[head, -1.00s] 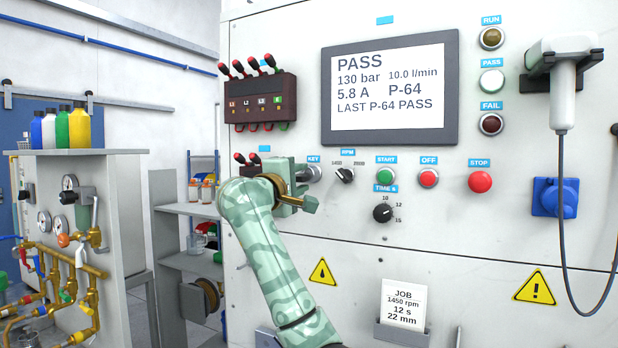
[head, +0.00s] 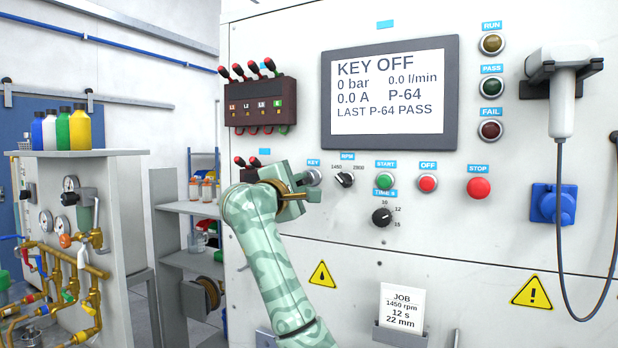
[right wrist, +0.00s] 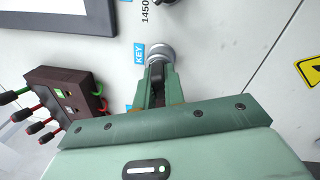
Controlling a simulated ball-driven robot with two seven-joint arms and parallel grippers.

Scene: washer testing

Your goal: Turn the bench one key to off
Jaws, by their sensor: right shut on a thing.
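The key switch (head: 314,177) is a round metal lock under a blue KEY label on the bench panel. My right gripper (head: 307,186) is at it, and its body partly hides the lock in the head view. In the right wrist view, my right gripper (right wrist: 157,82) is shut on the key, in front of the silver lock collar (right wrist: 159,52). The key itself is mostly hidden between the fingers. The bench screen (head: 389,95) reads KEY OFF, 0 bar, 0.0 l/min, 0.0 A, P-64, LAST P-64 PASS. My left gripper is out of view.
To the right of the key are the RPM knob (head: 344,180), the green START button (head: 384,181), the red OFF button (head: 428,184) and the STOP button (head: 479,188). A lead block (head: 260,103) is above left. A handheld scanner (head: 563,95) hangs at right.

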